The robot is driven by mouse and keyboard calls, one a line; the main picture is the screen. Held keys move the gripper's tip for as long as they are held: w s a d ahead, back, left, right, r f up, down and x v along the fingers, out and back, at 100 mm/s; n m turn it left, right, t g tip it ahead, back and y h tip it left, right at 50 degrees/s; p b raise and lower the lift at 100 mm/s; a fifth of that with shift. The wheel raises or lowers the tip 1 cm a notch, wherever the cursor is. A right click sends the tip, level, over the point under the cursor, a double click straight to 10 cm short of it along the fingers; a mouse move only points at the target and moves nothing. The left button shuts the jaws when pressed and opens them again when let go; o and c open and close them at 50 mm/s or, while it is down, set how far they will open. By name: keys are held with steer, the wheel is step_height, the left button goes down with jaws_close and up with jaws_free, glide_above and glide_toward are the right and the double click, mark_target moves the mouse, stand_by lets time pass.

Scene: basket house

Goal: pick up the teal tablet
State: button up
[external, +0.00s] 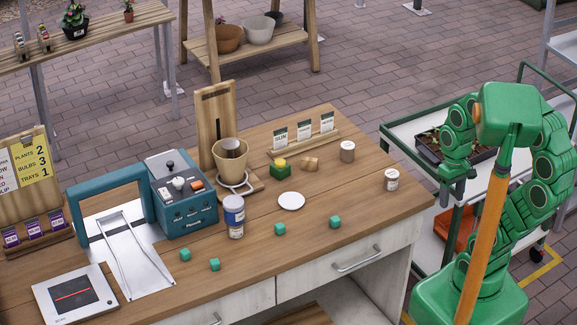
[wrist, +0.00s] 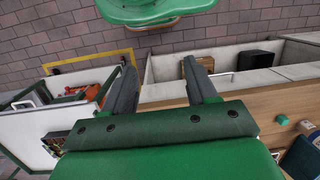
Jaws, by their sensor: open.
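Several small teal blocks lie on the wooden counter. One teal block (external: 335,221) is nearest my arm, with another teal block (external: 279,228) to its left. Two more, a teal block (external: 214,264) and a teal block (external: 185,254), lie farther left. I cannot tell which is the teal tablet. My gripper (external: 452,190) hangs right of the counter, apart from the blocks. In the wrist view my gripper (wrist: 161,66) is open and empty.
A white disc (external: 291,201), a blue-and-white jar (external: 234,217) and a white jar (external: 392,180) stand on the counter (external: 370,205). A teal machine (external: 185,200) is at the left. A cart (external: 410,140) with a plant tray stands behind my arm.

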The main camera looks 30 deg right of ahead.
steer(key=w+a+r+m+t, duration=0.25)
steer(key=w+a, duration=0.25)
steer(key=w, duration=0.3)
steer(key=w+a+r+m+t+y, duration=0.15)
steer(key=w+a+r, duration=0.25)
steer(key=w, duration=0.5)
steer(key=w+a+r+m+t, duration=0.25)
steer(key=w+a+r, duration=0.2)
steer(key=w, duration=0.35)
steer(key=n+g+h, duration=0.2)
steer(key=n+g, duration=0.3)
steer(key=n, duration=0.1)
glide_above(335, 218)
steer(key=f, duration=1.9)
steer(key=shift+w+a, duration=0.1)
steer(key=shift+w, duration=0.15)
steer(key=shift+s+f, duration=0.15)
steer(key=shift+f, duration=1.7)
steer(key=shift+s+f, duration=0.15)
steer(key=shift+f, duration=1.65)
jaws_close()
steer(key=shift+r, duration=0.1)
